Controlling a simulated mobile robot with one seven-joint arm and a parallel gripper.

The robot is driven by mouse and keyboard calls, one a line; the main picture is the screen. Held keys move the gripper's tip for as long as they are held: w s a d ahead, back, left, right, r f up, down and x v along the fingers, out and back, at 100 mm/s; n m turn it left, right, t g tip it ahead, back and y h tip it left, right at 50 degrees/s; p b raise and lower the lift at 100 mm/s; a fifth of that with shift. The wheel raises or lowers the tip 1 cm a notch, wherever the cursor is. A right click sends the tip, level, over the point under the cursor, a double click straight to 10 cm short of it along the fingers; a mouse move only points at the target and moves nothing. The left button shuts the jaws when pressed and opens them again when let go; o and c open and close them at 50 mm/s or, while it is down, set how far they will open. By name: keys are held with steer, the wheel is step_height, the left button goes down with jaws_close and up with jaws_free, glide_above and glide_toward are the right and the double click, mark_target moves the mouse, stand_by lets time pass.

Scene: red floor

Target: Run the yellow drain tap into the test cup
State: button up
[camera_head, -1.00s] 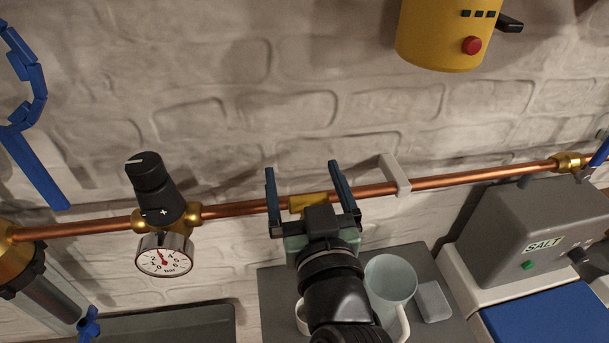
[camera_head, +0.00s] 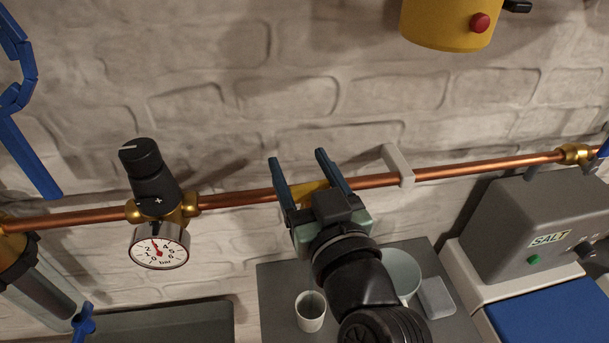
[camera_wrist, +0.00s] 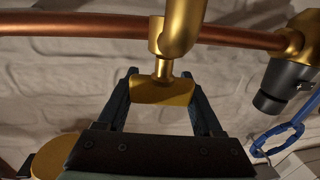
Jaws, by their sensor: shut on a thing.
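The yellow tap handle (camera_wrist: 163,92) is between my gripper's fingers in the wrist view, below a brass tap body (camera_wrist: 180,25) on the copper pipe. My gripper (camera_head: 297,154) is shut on this handle; only a yellow part (camera_head: 311,192) shows between the fingers in the head view. A small white cup (camera_head: 310,310) stands upright on a grey surface (camera_head: 280,285), below and apart from my gripper. A larger pale mug (camera_head: 402,268) stands to its right, partly hidden by my arm.
The copper pipe (camera_head: 460,171) runs along the brick wall, held by a pale bracket (camera_head: 397,165). A pressure gauge (camera_head: 158,247) and black knob are at left. A grey box marked SALT (camera_head: 530,235) stands at right. A grey pad (camera_head: 437,297) lies beside the mug.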

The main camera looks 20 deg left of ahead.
steer(key=shift+s+a+f+n+g+y+b, duration=0.1)
steer(key=shift+f+n+g+y+b, duration=0.05)
steer(key=shift+n+g+y+b, duration=0.6)
steer(key=shift+s+a+n+g+y, duration=0.1)
steer(key=shift+s+n+g+y, duration=0.05)
steer(key=shift+n+g+y, duration=0.4)
steer(key=o, duration=1.4)
steer(key=shift+c, duration=0.2)
steer(key=b+v, duration=0.1)
steer(key=v, duration=1.2)
steer(key=shift+r, duration=0.25)
